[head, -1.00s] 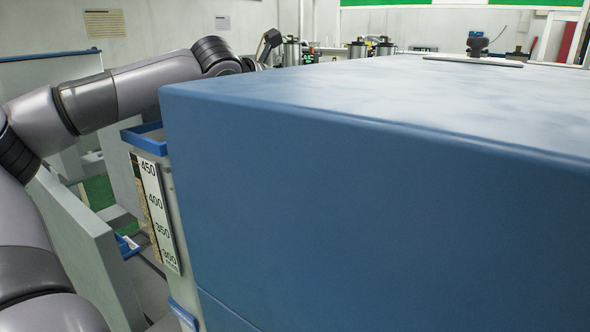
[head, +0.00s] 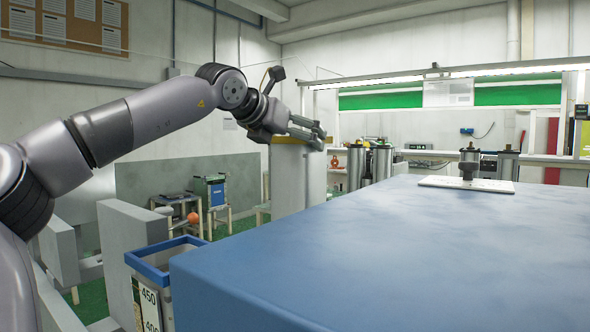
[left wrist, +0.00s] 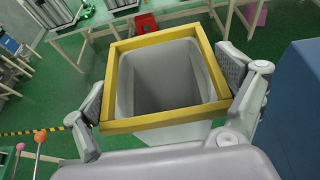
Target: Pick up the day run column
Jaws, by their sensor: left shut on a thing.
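A tall pale grey column with a yellow rim (head: 299,185) hangs upright beyond the blue block in the head view. My left gripper (head: 307,133) is at its top. In the left wrist view the yellow rim (left wrist: 160,122) frames a square, hollow opening, and one finger of my left gripper (left wrist: 166,104) presses on each side of it. The gripper is shut on this column. Its lower end is hidden. Another column with a blue rim (head: 160,261) and a number scale stands at the block's left. No label names the day run column. My right gripper is not in view.
A large blue block (head: 400,250) fills the right foreground, with a pale plate (head: 440,183) on top. Grey upright panels (head: 135,245) stand at the left. A bench with metal cylinders (head: 381,162) runs along the back.

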